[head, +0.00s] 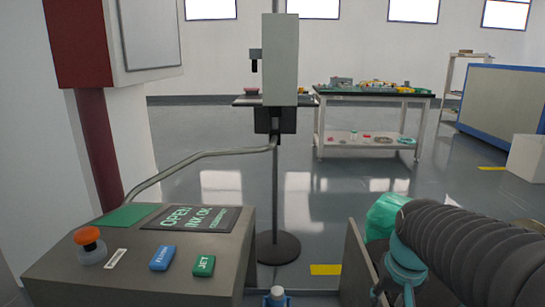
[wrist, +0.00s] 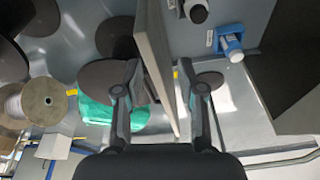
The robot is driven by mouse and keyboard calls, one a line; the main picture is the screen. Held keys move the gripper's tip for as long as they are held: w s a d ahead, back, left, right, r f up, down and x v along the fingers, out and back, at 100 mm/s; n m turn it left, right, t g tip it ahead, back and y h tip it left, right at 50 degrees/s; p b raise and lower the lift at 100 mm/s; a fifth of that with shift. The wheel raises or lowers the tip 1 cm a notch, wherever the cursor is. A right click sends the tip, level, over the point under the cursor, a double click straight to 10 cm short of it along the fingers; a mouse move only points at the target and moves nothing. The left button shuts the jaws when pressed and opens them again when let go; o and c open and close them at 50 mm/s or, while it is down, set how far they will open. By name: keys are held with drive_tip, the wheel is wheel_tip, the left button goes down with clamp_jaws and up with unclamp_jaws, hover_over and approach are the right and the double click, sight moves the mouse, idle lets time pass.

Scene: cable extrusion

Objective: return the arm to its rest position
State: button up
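My arm shows at the right of the head view as a dark ribbed sleeve (head: 475,250) with a teal wrist joint (head: 405,262), reaching in from the right edge. Its lower end is cut off by the bottom of the picture. In the wrist view my gripper (wrist: 160,68) has its two dark fingers well apart, so it is open. No held object shows between them. A grey upright panel (wrist: 157,55) appears between the fingers in the picture; I cannot tell how far beyond them it is.
A grey control console (head: 150,270) with buttons stands at the left. A cable spool (wrist: 43,101) and a blue-and-white item (wrist: 230,42) show in the wrist view. Open floor lies beyond.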

drive_tip(key=s+a+r+n+t+p, duration=0.1)
drive_tip(key=s+a+r+n+t, duration=0.1)
drive_tip(key=s+a, duration=0.4)
drive_tip(key=s+r+t, duration=0.1)
drive_tip(key=s, duration=0.3)
drive_tip(key=shift+s+a+r, duration=0.15)
drive_tip(key=shift+a+r, duration=0.1)
drive_tip(key=shift+a, duration=0.15)
